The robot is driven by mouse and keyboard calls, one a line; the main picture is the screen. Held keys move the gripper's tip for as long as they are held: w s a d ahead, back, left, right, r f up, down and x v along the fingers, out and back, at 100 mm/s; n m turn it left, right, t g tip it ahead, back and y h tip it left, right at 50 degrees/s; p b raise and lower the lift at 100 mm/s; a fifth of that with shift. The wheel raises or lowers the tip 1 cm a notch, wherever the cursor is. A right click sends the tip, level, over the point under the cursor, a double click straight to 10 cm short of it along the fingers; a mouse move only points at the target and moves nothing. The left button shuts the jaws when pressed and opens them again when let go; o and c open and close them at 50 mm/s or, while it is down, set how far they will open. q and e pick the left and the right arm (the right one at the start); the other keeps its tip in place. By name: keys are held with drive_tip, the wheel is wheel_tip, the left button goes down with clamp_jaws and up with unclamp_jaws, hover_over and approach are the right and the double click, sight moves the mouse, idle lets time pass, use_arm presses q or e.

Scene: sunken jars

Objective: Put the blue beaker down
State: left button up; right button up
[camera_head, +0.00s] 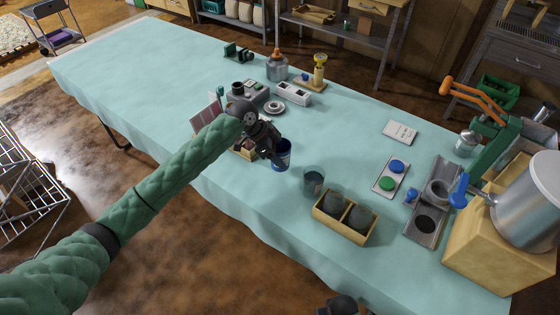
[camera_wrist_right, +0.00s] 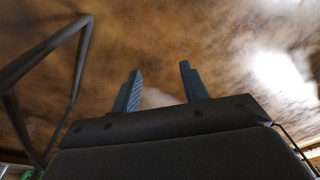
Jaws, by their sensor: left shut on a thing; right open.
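The blue beaker (camera_head: 282,156) is in the head view near the middle of the table's front side. My left gripper (camera_head: 272,150) is shut on it at its left side. The beaker is upright or nearly so; I cannot tell whether its base touches the cloth. My right gripper (camera_wrist_right: 160,90) is open and empty in the right wrist view, with bare brown floor beyond its fingers. In the head view a dark part of my right arm shows at the bottom edge.
A clear beaker (camera_head: 313,181) stands right of the blue one. A tray with blue and green discs (camera_head: 387,183) lies farther right. The table's left end (camera_head: 120,65) is clear.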

use_arm(q)
wheel_tip(320, 180, down, 4)
drive_tip(key=shift+p, duration=0.6)
drive_tip(key=shift+f, duration=0.2)
use_arm(e)
drive_tip(key=f, duration=0.1)
drive_tip(key=s+f, duration=0.1)
drive_tip(key=f, duration=0.1)
drive_tip(key=d+f, duration=0.1)
drive_tip(key=f, duration=0.1)
drive_tip(key=shift+s, duration=0.3)
use_arm(q)
drive_tip(key=shift+f, duration=0.1)
drive_tip(key=o, duration=1.1)
drive_tip(key=shift+o, duration=0.2)
use_arm(e)
drive_tip(key=shift+r, duration=0.1)
use_arm(q)
drive_tip(key=shift+a, duration=0.1)
drive_tip(key=shift+a+r, duration=0.2)
drive_tip(key=shift+r, duration=0.2)
drive_tip(key=b+v, duration=0.3)
drive_tip(key=v, duration=0.8)
use_arm(e)
wheel_tip(320, 180, up, 12)
drive_tip(key=w+a, duration=0.1)
drive_tip(key=w, duration=0.2)
drive_tip(key=shift+a+f, duration=0.25)
drive_tip(key=shift+a, duration=0.15)
